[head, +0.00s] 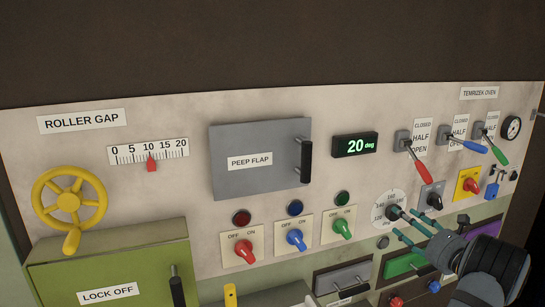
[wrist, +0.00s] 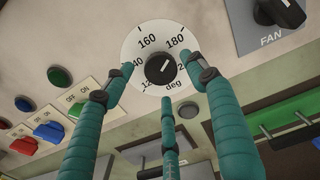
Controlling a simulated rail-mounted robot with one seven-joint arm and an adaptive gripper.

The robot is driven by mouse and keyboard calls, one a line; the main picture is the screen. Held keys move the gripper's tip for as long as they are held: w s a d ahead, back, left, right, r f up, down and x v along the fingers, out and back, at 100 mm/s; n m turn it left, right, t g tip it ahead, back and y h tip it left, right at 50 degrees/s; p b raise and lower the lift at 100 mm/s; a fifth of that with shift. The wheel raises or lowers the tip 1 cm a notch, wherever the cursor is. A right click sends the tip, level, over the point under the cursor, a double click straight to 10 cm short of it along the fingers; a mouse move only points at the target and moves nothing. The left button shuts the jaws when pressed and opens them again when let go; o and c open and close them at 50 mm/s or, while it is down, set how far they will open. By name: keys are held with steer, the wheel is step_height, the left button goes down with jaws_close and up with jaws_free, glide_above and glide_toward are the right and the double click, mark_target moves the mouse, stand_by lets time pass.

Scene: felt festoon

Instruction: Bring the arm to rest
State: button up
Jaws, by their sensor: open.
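My gripper (head: 403,225) is at the right of the head view, in front of the white temperature dial (head: 383,205). Its three teal fingers are spread and hold nothing. In the wrist view the fingers (wrist: 160,78) stand around the dial's black knob (wrist: 160,69), two at the sides and one below. Whether any finger touches the dial is hard to tell. The knob's white mark slants up and right. The digital display (head: 355,145) reads 20 deg.
The FAN knob (head: 432,197) and a red switch on a yellow plate (head: 468,184) are close right of the dial. Red, blue and green levers (head: 418,158) project above. Left are the green switch (head: 343,228), peep flap (head: 250,175) and yellow handwheel (head: 68,201).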

steer(key=w+p, duration=0.1)
steer(key=w+a+m+p, duration=0.1)
steer(key=w, duration=0.1)
steer(key=shift+w+r, duration=0.1)
steer(key=shift+f, duration=0.2)
stand_by(0.3)
